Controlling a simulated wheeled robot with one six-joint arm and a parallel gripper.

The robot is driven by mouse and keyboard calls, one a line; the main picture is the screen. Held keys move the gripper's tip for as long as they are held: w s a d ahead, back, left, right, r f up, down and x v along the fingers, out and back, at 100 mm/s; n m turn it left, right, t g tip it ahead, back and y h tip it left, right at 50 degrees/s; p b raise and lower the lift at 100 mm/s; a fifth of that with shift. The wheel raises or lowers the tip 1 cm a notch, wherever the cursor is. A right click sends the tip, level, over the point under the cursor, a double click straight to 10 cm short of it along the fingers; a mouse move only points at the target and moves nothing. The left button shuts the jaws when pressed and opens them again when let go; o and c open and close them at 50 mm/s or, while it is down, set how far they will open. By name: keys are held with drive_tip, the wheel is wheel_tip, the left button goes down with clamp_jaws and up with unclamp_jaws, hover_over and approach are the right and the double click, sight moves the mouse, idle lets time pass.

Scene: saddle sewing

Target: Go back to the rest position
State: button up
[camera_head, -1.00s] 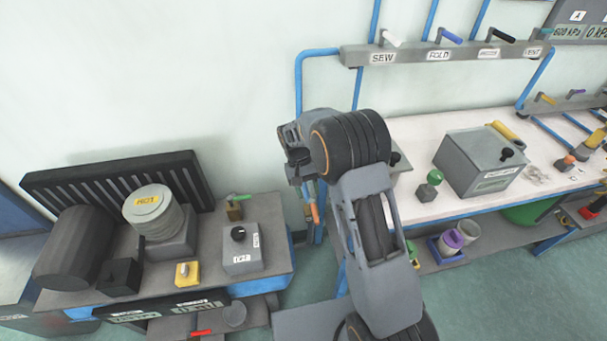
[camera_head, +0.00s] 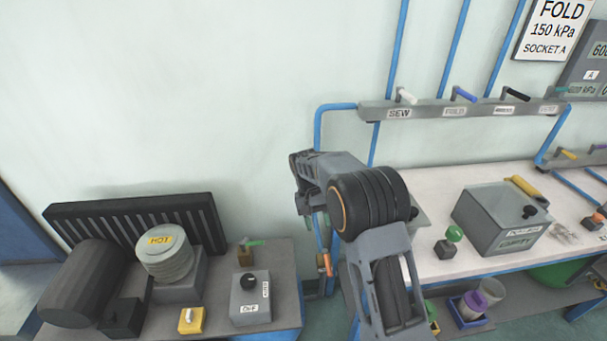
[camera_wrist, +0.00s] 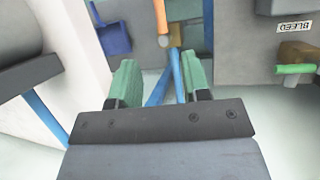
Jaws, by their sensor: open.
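My gripper shows in the wrist view (camera_wrist: 158,85) with its two green fingers apart and nothing between them. Beyond the fingers, an orange-handled item (camera_wrist: 161,15) shows near the top edge, apart from them. In the head view my arm is folded in the middle of the picture, in front of the wall between the two benches. The wrist end points left and away; the fingertips are hidden there. The same orange handle (camera_head: 327,264) hangs below the wrist in the head view.
The left bench holds a cylinder marked HOT (camera_head: 165,252), a grey box with a black knob (camera_head: 250,300) and a yellow block (camera_head: 191,320). The right bench holds a grey box (camera_head: 500,218) and a green-topped button (camera_head: 453,234). A valve rail (camera_head: 450,109) runs along the wall above.

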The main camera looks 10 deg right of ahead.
drive_tip(key=s+d+r+t+y+p, duration=0.1)
drive_tip(key=s+r+t, duration=0.3)
drive_tip(key=s, duration=0.6)
drive_tip(key=s+d+r+t+y+p, duration=0.1)
drive_tip(key=s+d+r+t, duration=0.3)
drive_tip(key=s+r, duration=0.5)
drive_tip(key=shift+s+n+p, duration=0.4)
drive_tip(key=shift+s+p, duration=0.2)
drive_tip(key=shift+s, duration=0.35)
drive_tip(key=shift+d, duration=0.1)
